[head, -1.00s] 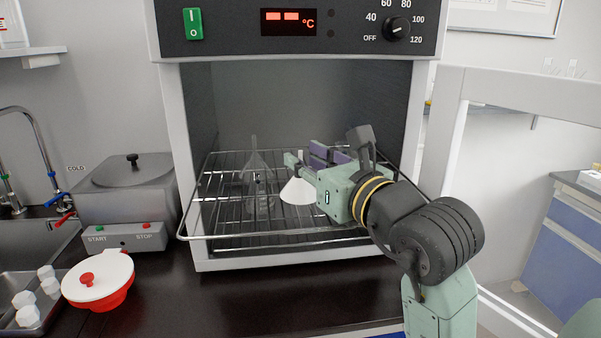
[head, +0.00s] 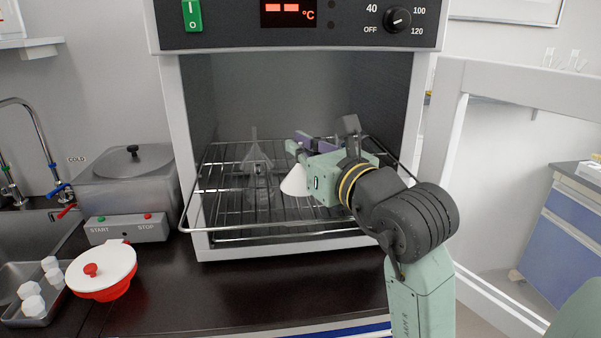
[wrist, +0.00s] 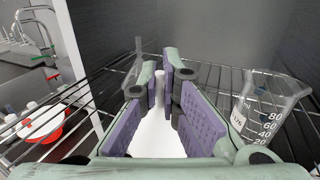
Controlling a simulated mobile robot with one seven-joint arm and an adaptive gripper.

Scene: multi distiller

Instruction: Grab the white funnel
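The white funnel (head: 294,181) is on the wire rack inside the open oven, wide end down and stem up. In the wrist view its white body (wrist: 157,136) shows between my fingers, with the narrow stem rising between the fingertips. My gripper (head: 298,146) reaches in from the right, above the cone. In the wrist view its purple-padded fingers (wrist: 162,84) close in on both sides of the stem with hardly any gap. Much of the funnel is hidden by my gripper in the head view.
The oven's side walls flank my arm. A grey bath (head: 126,182) and a red-and-white lidded pot (head: 101,268) stand left outside.

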